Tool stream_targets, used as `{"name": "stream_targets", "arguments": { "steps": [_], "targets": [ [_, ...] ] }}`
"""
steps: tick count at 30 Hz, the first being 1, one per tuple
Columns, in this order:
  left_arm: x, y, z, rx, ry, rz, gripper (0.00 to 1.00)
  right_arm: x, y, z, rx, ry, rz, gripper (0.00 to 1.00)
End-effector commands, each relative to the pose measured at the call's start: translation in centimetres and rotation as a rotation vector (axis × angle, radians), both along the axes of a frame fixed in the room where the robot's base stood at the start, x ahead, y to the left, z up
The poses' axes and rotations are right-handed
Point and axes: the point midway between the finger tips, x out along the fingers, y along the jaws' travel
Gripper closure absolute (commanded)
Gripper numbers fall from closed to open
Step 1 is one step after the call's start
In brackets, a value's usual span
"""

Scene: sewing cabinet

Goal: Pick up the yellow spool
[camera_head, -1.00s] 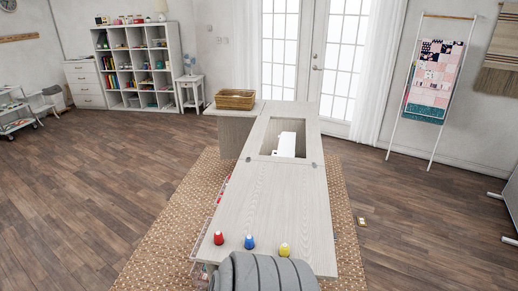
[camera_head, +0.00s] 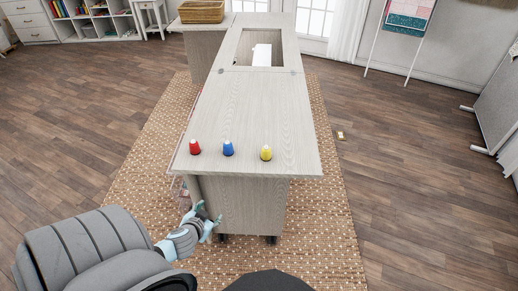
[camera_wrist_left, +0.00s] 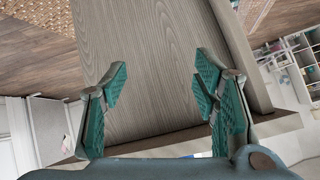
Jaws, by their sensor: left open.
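The yellow spool (camera_head: 266,153) stands upright near the front edge of the sewing cabinet's top (camera_head: 258,105), the rightmost of three spools in a row. The blue spool (camera_head: 228,148) is in the middle and the red spool (camera_head: 195,147) is at the left. My left gripper (camera_head: 206,216) is open and empty, low at the cabinet's front left corner, below the top and well apart from the spools. In the left wrist view its two teal fingers (camera_wrist_left: 160,95) stand wide apart in front of a wood-grain surface. No spool shows there. My right gripper is not seen.
A wicker basket (camera_head: 201,12) stands on the far left part of the cabinet. An opening with a white machine (camera_head: 261,55) is at the far end of the top. A woven rug (camera_head: 325,235) lies underneath. The middle of the top is clear.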

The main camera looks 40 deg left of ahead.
Motion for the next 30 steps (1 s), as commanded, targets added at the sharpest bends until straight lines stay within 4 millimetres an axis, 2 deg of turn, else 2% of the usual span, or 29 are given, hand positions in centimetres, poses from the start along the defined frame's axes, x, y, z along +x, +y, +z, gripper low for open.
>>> {"name": "stream_targets", "arguments": {
  "steps": [1, 2, 3, 6, 9, 13, 18, 24, 30],
  "targets": [
    [3.1, -0.1, 1.5, 0.014, -0.141, -0.019, 0.45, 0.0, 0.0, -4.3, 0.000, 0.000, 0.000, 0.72],
    [4.8, -0.6, 4.0, 0.009, -0.234, -0.034, 0.45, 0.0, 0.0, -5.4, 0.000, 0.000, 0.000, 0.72],
    [6.8, -1.4, 7.5, -0.011, -0.363, -0.071, 0.45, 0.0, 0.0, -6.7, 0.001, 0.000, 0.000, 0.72],
    [9.5, -3.1, 12.8, -0.092, -0.524, -0.189, 0.45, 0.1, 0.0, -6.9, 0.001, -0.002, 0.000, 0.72],
    [10.7, -4.2, 14.6, -0.155, -0.564, -0.278, 0.45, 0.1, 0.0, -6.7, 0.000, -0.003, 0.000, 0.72],
    [12.3, -4.5, 14.9, -0.186, -0.571, -0.302, 0.45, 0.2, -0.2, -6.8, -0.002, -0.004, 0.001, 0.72],
    [15.8, -4.4, 14.5, -0.193, -0.579, -0.299, 0.45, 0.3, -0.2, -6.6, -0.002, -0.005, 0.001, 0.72],
    [18.7, -4.1, 13.2, -0.188, -0.577, -0.300, 0.45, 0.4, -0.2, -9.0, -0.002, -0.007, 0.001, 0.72],
    [20.3, -4.1, 13.1, -0.187, -0.574, -0.303, 0.45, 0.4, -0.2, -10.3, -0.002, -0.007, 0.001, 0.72]
  ]
}}
